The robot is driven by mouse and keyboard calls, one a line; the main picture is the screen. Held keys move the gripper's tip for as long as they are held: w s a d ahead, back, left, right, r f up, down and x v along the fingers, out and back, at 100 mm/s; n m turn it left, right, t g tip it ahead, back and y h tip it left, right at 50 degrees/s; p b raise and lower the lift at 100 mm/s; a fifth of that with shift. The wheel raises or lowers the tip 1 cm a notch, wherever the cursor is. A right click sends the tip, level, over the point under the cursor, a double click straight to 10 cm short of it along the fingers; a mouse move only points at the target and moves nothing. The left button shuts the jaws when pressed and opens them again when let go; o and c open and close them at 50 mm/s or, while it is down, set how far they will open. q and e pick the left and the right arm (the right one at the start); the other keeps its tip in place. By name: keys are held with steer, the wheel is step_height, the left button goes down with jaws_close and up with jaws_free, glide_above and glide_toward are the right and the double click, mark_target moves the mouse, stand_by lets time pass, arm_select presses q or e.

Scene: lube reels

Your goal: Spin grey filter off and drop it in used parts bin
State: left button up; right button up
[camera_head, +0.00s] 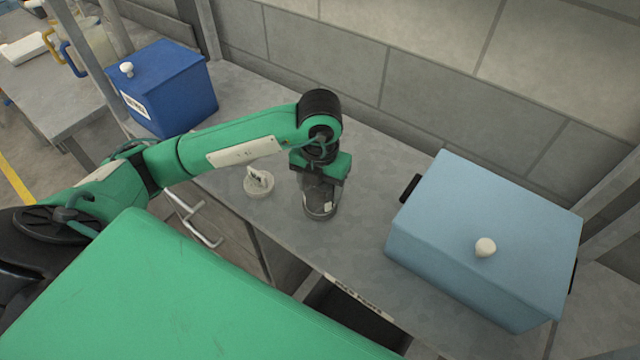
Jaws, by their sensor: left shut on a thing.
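My left gripper (320,188) points down over the counter and is shut on a dark grey cylinder (321,211), which looks like the grey filter. The cylinder stands upright under the gripper, with a small pale patch on its side. The gripper and wrist hide its top, and I cannot tell whether it touches the counter. A dark opening (340,322) below the counter's front edge, under a pale label strip (358,296), looks like the used parts bin. The lettering is too small to read surely. My right gripper is out of view.
A pale round fitting (259,183) is on the counter (365,240) left of the cylinder. A light blue lidded box (450,230) stands at right, and a dark blue lidded box (170,90) at back left. A block wall (440,70) closes the back. Counter between cylinder and light blue box is clear.

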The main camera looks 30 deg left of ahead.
arm_select(q)
steer(key=shift+s+f, duration=0.2)
steer(key=shift+f, duration=0.15)
steer(key=n, duration=0.3)
steer(key=shift+d+p, duration=0.1)
steer(key=shift+p, duration=0.3)
steer(key=shift+n, duration=1)
steer(key=n+p, duration=0.1)
steer(key=n, duration=0.1)
steer(key=shift+n, duration=0.4)
steer(key=shift+n+p, duration=0.45)
steer(key=shift+n, duration=0.75)
